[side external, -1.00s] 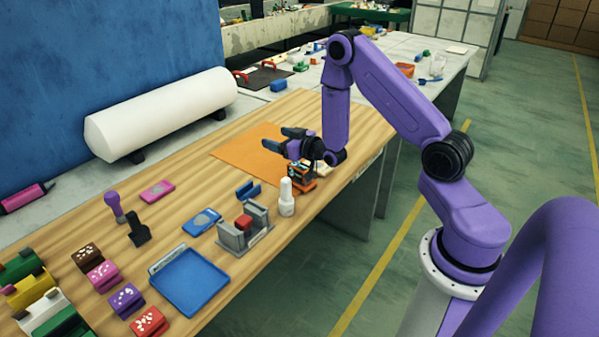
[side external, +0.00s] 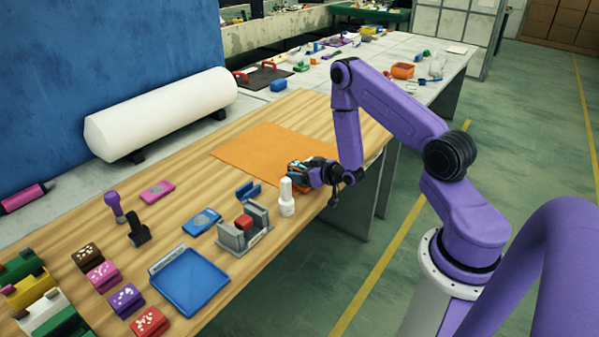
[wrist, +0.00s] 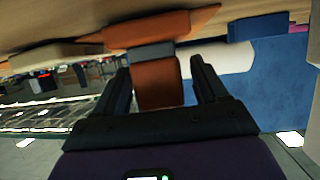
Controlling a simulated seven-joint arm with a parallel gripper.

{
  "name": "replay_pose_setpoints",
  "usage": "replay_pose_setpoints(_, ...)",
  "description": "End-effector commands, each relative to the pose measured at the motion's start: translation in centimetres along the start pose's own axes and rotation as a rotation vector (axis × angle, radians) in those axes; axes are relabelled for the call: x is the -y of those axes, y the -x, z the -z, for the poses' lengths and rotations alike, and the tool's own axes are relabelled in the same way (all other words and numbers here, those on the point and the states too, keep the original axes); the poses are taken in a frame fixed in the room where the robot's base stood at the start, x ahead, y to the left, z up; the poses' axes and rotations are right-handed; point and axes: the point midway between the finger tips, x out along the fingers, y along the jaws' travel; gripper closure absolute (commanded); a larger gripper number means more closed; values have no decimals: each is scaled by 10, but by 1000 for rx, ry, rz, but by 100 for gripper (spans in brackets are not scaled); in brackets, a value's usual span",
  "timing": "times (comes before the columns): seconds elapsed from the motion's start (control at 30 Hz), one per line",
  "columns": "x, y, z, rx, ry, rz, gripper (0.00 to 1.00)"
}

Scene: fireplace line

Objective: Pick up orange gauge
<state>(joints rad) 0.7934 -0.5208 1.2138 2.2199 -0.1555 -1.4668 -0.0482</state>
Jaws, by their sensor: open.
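The orange gauge (side external: 295,163) stands near the table's front edge, beside the orange mat, and is largely hidden by my gripper (side external: 308,175) in the side view. In the wrist view the gauge (wrist: 158,85) shows a wide orange base, a grey band and an orange body. My gripper is low over the table and points roughly level at the gauge. Its two dark fingers (wrist: 162,80) are apart, one on each side of the orange body. A gap shows on both sides, so I see no firm contact.
A white bottle (side external: 286,198) stands close to the gauge on the left. A blue block (side external: 248,191) and a grey holder with a red piece (side external: 232,236) are farther left. The orange mat (side external: 262,148) behind is bare.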

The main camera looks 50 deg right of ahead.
Motion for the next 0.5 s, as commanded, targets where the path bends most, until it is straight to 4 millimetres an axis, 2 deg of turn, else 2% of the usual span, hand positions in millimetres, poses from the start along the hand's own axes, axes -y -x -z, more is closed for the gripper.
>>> replay_pose_setpoints(0.13,0,-10,0,1,0,-1,28)
replay_pose_setpoints(0.37,0,-12,0,1,0,-1,28)
replay_pose_setpoints(0.4,0,-12,0,1,0,-1,31)
replay_pose_setpoints(0.47,0,-12,0,1,0,-1,50)
replay_pose_setpoints(0.5,0,-12,0,1,0,-1,63)
